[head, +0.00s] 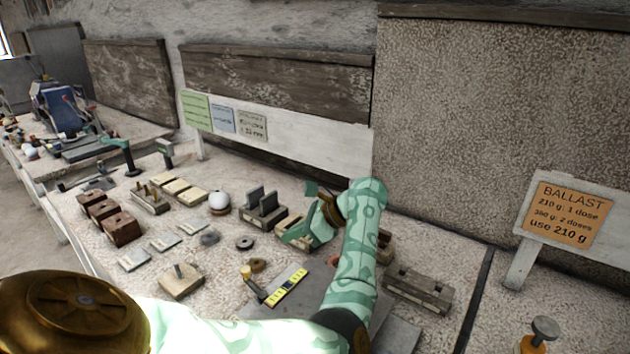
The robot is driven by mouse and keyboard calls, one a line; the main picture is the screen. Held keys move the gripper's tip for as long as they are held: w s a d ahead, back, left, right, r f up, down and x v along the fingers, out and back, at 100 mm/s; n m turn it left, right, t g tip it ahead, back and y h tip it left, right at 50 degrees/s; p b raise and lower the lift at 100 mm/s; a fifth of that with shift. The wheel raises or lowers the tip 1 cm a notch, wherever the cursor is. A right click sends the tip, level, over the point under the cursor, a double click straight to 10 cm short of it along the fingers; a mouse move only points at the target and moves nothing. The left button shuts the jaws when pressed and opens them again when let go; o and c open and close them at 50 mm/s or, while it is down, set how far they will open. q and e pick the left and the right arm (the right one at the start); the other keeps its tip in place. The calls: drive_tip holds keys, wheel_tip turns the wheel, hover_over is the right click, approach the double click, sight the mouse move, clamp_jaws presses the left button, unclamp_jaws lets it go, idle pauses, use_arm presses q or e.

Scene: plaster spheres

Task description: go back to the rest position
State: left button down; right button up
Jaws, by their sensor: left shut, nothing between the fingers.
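My left arm, pale green with brass joints, comes in from the lower left and bends up and back over the bench. Its left gripper (294,234) hangs low over the middle of the bench, close to some wooden blocks. The gripper is shut with nothing held. Whether its fingertips touch anything beneath cannot be told. My right gripper is not in view.
A white sphere (219,201) sits on a round stand left of the gripper. A slotted block (264,208), dark wooden boxes (122,228) and a yellow level (287,286) lie around. A ballast sign (567,215) stands at right. A wall closes the back.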

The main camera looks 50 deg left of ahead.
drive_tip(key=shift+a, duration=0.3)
